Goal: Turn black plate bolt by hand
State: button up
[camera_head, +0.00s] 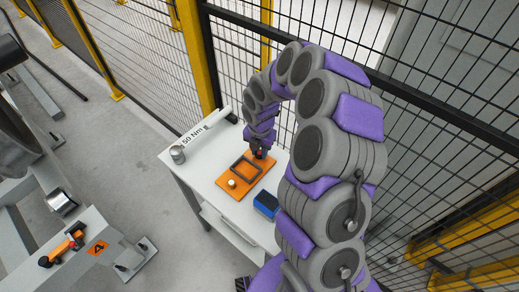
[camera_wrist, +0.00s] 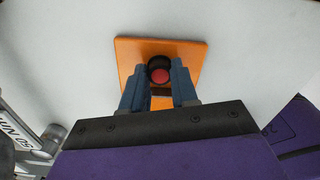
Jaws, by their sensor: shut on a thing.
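An orange plate (camera_head: 246,176) lies on a white table, with a black square frame (camera_head: 239,168) on it. In the wrist view the orange plate (camera_wrist: 137,50) lies below my gripper (camera_wrist: 159,88). Between its two blue-grey fingers is a round black bolt (camera_wrist: 157,63) with a red top face. My gripper is shut on this bolt. In the head view my gripper (camera_head: 259,153) points down at the far right end of the plate, and the bolt there is mostly hidden. A small pale round knob (camera_head: 232,183) stands at the plate's near left end.
The white table (camera_head: 205,182) also carries a blue box (camera_head: 266,204), a grey metal cup (camera_head: 177,154) and a white labelled bar (camera_head: 205,127). A mesh fence (camera_head: 420,75) stands close behind. At the left, an orange tool (camera_head: 66,246) lies on a grey stand.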

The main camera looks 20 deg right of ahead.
grip_shut()
